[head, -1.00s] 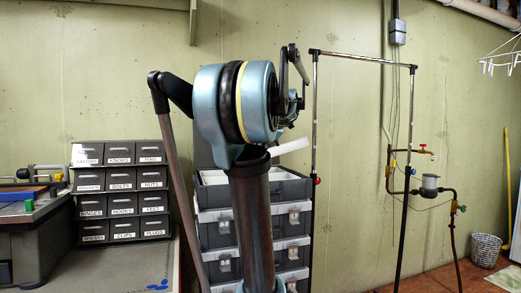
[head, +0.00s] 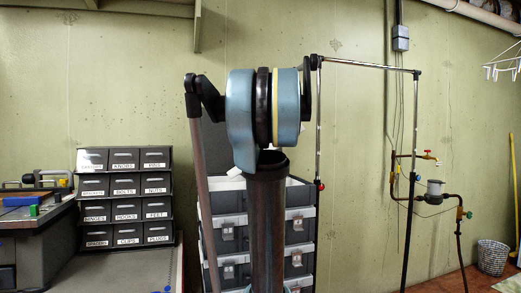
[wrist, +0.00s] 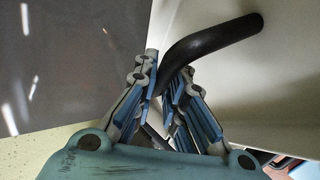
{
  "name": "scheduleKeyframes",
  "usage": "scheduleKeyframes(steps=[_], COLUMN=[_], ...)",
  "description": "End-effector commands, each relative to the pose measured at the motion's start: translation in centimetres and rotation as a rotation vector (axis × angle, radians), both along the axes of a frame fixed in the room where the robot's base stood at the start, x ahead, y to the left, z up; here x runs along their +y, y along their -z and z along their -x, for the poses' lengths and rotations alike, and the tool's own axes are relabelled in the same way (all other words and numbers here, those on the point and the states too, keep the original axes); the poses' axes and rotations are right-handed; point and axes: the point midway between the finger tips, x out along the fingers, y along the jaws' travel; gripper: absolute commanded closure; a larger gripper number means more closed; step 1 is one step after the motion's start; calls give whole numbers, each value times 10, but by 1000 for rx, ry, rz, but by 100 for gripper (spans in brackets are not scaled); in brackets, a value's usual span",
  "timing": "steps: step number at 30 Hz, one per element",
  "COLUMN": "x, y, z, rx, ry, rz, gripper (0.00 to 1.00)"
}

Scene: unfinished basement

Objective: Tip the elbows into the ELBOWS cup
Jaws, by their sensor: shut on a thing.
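In the wrist view my gripper (wrist: 168,76) is shut on a curved black bar (wrist: 212,42) that looks like a handle. The bar runs up and right between the fingers, and its far end lies against a large pale surface (wrist: 275,85). I cannot tell for sure whether the bar and the pale surface are one object. No elbows and no cup marked ELBOWS can be made out. In the head view my arm hides my gripper and whatever it holds.
A dark rack of labelled drawers (head: 125,198) stands on the bench (head: 120,270) at left, with small blue pieces (head: 168,289) near its front. A stack of grey bins (head: 300,222) stands behind my arm. A metal frame (head: 365,63) and pipes (head: 455,201) are right.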

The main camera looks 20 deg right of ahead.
Motion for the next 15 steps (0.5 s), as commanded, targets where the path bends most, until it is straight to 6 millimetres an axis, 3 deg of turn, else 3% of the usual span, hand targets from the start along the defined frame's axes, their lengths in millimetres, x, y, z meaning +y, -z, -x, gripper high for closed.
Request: scheduleKeyframes(steps=[15], x=[13], y=[-17], z=[-6], rx=[74], ry=[-4], rz=[123], gripper=[100])
